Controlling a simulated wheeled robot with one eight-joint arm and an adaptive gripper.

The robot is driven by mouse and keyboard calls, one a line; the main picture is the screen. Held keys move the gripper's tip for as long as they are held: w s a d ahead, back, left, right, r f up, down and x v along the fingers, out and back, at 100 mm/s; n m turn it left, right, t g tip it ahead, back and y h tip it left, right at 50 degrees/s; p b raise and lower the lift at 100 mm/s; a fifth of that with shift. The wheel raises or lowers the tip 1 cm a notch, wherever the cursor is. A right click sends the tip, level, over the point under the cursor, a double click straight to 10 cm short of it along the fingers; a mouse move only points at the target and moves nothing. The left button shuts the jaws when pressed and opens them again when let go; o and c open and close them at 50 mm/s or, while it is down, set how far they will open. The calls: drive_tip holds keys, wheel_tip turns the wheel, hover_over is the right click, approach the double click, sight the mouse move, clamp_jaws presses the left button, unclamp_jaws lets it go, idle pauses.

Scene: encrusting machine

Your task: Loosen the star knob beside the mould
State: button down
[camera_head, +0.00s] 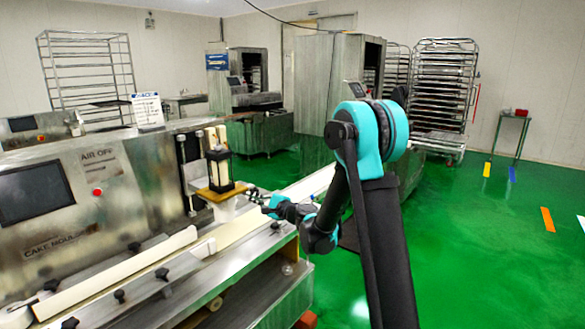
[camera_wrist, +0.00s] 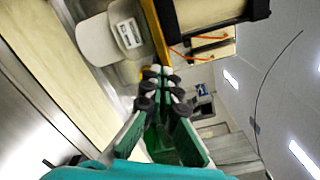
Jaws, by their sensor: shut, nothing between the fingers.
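The mould (camera_head: 219,172), a black-framed block with pale faces, stands on an orange-yellow plate (camera_head: 222,194) on the machine. Its dark and pale side fills the top of the wrist view (camera_wrist: 205,12), beside the plate's edge (camera_wrist: 156,35). My gripper (camera_head: 255,193) is just right of the mould and plate in the head view. In the wrist view its fingers (camera_wrist: 161,71) are together and empty, with their tips close to the plate's edge. I cannot make out a star knob beside the mould; the fingers may hide it.
Several black knobs (camera_head: 162,273) line the pale conveyor guides (camera_head: 120,272) below. The steel control cabinet (camera_head: 75,190) is at left. Green floor (camera_head: 470,230) is open at right.

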drive_tip(key=v, duration=0.6)
idle(0.3)
drive_tip(key=w+a+r, duration=0.2)
drive_tip(key=w+a, duration=0.1)
drive_tip(key=w, duration=0.2)
drive_tip(key=shift+a, duration=0.3)
idle(0.5)
drive_tip(key=shift+s+a+f, duration=0.2)
drive_tip(key=shift+a+f, duration=0.1)
drive_tip(key=shift+f, duration=0.35)
idle(0.8)
drive_tip(key=shift+s+f, duration=0.1)
drive_tip(key=shift+f, duration=0.3)
idle(0.4)
drive_tip(key=shift+s+a, duration=0.1)
